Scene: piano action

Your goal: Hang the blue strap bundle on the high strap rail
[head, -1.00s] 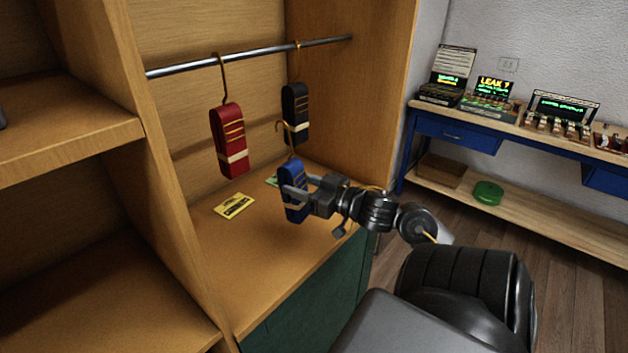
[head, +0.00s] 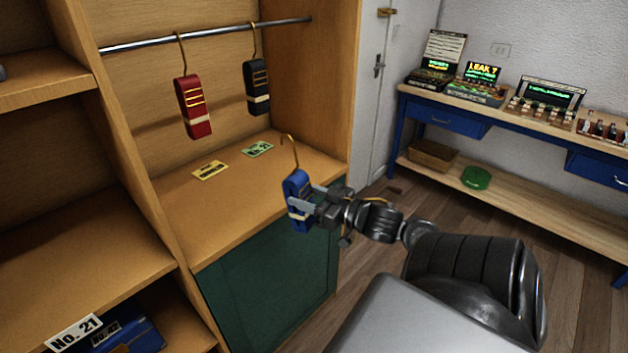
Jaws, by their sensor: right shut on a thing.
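The blue strap bundle (head: 297,187) has a cream band and a brass hook (head: 291,152) on top. My right gripper (head: 306,206) is shut on it and holds it roughly upright, hook up, in front of the cabinet. The hook is free and apart from the rail. The high strap rail (head: 210,34) is a metal rod across the upper cabinet, above and behind the bundle. A red strap bundle (head: 191,105) and a black strap bundle (head: 257,86) hang from it by hooks. My left gripper is not in view.
A yellow card (head: 210,170) and a green card (head: 257,149) lie on the cabinet shelf (head: 215,214). Wooden side panels bound the bay. The rail is clear left of the red bundle and right of the black one. A blue workbench (head: 465,127) stands at right.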

